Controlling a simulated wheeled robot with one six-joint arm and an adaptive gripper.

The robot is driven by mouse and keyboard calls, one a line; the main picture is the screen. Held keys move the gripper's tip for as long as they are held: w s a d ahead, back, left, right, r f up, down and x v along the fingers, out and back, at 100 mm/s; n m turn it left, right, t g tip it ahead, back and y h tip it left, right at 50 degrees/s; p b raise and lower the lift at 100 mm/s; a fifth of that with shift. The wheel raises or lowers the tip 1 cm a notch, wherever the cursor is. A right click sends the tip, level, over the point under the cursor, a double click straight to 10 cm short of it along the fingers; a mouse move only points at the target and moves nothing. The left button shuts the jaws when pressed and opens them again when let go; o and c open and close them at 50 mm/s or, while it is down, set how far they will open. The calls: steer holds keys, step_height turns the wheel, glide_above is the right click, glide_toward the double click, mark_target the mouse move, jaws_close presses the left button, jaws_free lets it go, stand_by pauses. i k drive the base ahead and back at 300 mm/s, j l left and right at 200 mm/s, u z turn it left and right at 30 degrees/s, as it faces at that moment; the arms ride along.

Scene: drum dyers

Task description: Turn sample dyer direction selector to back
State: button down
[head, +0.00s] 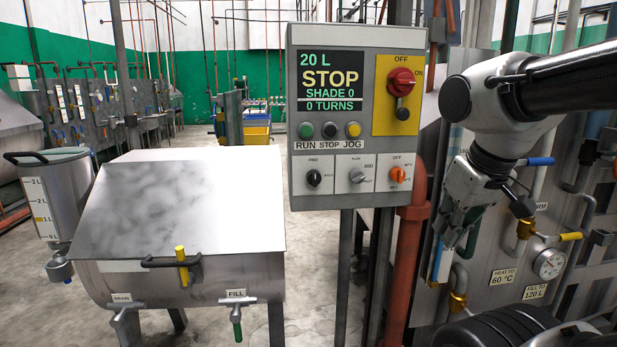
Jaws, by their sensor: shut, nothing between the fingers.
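The sample dyer's grey control panel (345,133) stands upright in the middle of the head view. Its lower row has a black selector knob (314,178) at left, with a small label that looks like FWD above it. I cannot tell exactly which way this knob points. A silver knob (357,176) sits in the middle and an orange knob (397,174) at right. The steel sample dyer (190,205) is left of the panel, its lid closed. My gripper (456,244) hangs to the right of and below the panel, pointing downward, shut and empty, apart from the knobs.
The panel's display (332,82) reads 20 L, STOP, SHADE 0, 0 TURNS. A red main switch (401,83) protrudes at upper right. A reddish pipe (407,245) rises between panel and gripper. A large machine with valves and a gauge (549,263) stands at right.

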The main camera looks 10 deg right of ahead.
mark_target(314, 177)
steer(key=j+z, duration=0.15)
steer(key=z, duration=0.3)
steer(key=i+j+z, duration=0.1)
steer(key=j+z, duration=0.15)
steer(key=z, duration=0.15)
steer(key=j+z, duration=0.2)
steer(key=z, duration=0.25)
